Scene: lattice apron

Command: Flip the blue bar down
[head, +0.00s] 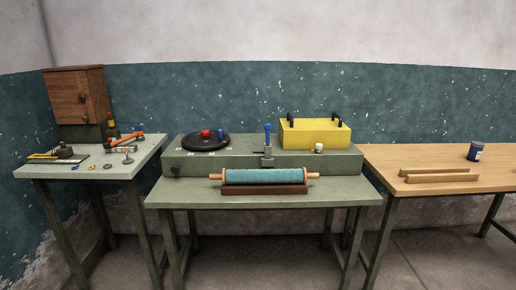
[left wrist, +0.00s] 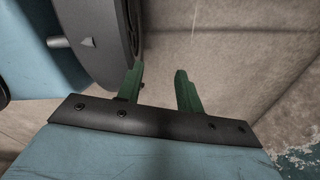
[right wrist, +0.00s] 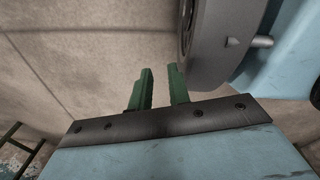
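The blue bar (head: 267,134) stands upright on a small bracket in the middle of the long grey-green raised box on the centre table. Neither gripper shows in the head view. My left gripper (left wrist: 159,82) is open and empty in the left wrist view, above bare floor. My right gripper (right wrist: 160,80) has its green fingers apart with nothing between them in the right wrist view. Both are away from the tables.
A yellow box (head: 315,134) with black handles stands right of the bar, and a black disc (head: 206,141) with red and blue knobs lies left. A teal roller (head: 264,176) lies in front. Side tables hold tools, a wooden cabinet (head: 76,96), wooden strips and a blue can (head: 475,151).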

